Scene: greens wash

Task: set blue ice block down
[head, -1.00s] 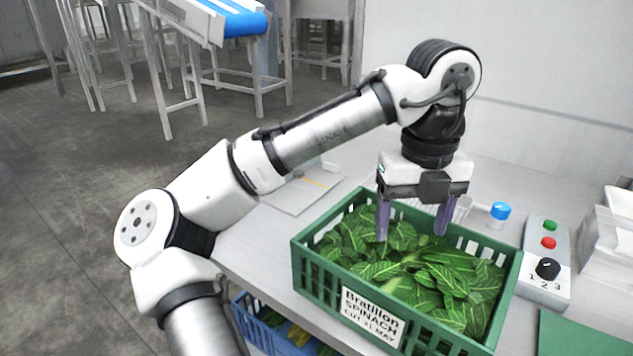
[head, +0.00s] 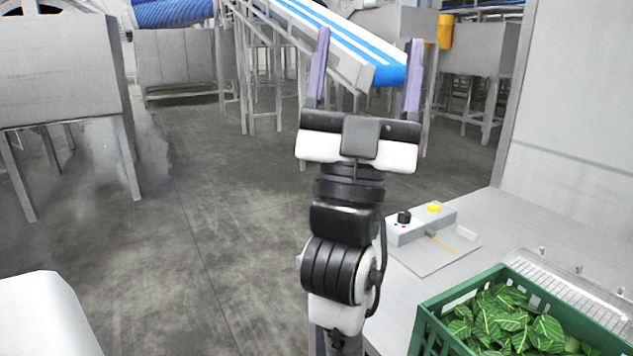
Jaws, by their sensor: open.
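My gripper (head: 364,70) is open and empty, its two purple fingers pointing up and apart in the upper middle of the head view. It is held away from the table, with the floor and a conveyor behind it. No blue ice block shows in the head view. The green crate (head: 432,325) of spinach leaves (head: 510,322) stands on the table at lower right, partly cut off by the frame. No ice block is visible among the leaves in the part that shows.
A grey control box (head: 420,222) with a black knob and a yellow button sits on the steel table (head: 480,215), left of the crate. A blue-and-white conveyor (head: 330,45) stands behind my gripper. Open floor (head: 215,220) lies to the left.

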